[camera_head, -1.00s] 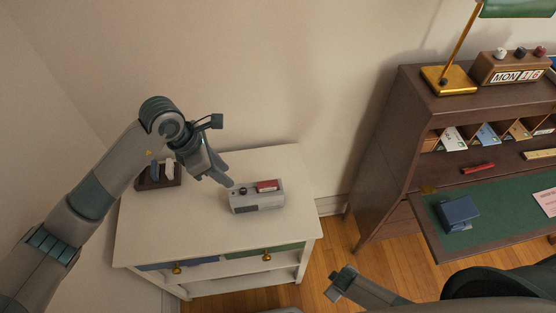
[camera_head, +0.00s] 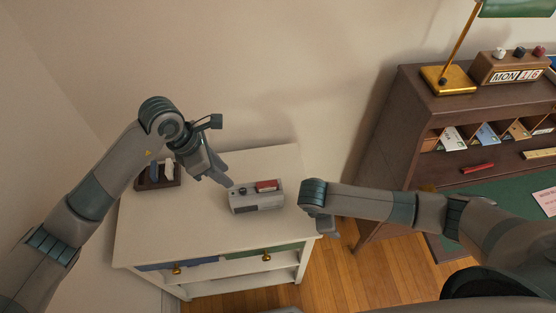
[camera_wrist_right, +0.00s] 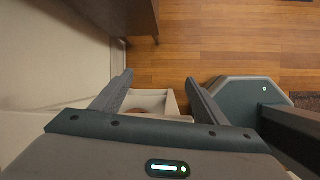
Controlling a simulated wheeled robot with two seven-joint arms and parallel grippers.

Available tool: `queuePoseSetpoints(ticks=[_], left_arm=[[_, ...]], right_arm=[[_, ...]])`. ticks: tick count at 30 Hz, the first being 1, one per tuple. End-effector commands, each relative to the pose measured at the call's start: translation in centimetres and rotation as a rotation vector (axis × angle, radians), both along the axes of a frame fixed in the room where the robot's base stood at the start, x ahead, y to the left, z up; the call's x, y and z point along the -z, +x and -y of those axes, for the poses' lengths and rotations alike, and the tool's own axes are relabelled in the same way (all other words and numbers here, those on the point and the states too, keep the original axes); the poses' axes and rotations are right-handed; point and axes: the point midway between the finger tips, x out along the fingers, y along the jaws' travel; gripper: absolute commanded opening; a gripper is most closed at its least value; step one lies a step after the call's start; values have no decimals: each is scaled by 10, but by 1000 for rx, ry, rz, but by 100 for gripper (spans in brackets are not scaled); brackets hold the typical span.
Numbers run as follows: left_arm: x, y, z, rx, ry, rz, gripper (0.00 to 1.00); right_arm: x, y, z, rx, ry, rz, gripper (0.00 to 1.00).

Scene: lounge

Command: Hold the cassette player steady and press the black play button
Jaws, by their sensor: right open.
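The grey cassette player (camera_head: 262,205) stands on top of the white cabinet (camera_head: 160,225). It has a red part on its upper right and a small dark knob or button (camera_head: 243,190) on its upper left. I cannot tell whether that is the play button. My left gripper (camera_head: 224,181) reaches down to the player's back left corner; its fingers overlap, and contact is unclear. My right gripper (camera_head: 328,228) is right of the player, past the cabinet's right edge, pointing down. In the right wrist view it (camera_wrist_right: 158,78) is open and empty.
A dark holder (camera_head: 158,183) with a blue and a white item stands at the cabinet's back left. A brown desk (camera_head: 402,120) with a lamp (camera_head: 447,78) and calendar block (camera_head: 510,68) stands on the right. The cabinet top in front of the player is clear.

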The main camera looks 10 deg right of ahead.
Motion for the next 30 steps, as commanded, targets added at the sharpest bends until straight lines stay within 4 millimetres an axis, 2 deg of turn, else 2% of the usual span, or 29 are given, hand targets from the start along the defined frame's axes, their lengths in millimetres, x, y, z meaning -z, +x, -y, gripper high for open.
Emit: queuePoseSetpoints(ticks=[1, 3, 7, 10, 15, 21, 30], left_arm=[[0, 0, 0, 0, 0, 0, 31], [0, 0, 0, 0, 0, 0, 31], [0, 0, 0, 0, 0, 0, 31], [0, 0, 0, 0, 0, 0, 31], [0, 0, 0, 0, 0, 0, 31], [0, 0, 0, 0, 0, 0, 31], [0, 0, 0, 0, 0, 0, 31]], right_arm=[[-18, 20, -9, -30, 14, -21, 67], [-42, 41, -21, -80, 36, -62, 67], [-90, 73, -48, -171, 95, -125, 67], [-127, 90, -74, -218, 158, -147, 67], [-179, 99, -117, -223, 273, -135, 67], [-213, 97, -148, -176, 363, -105, 67], [-222, 96, -155, -159, 387, -97, 67]])
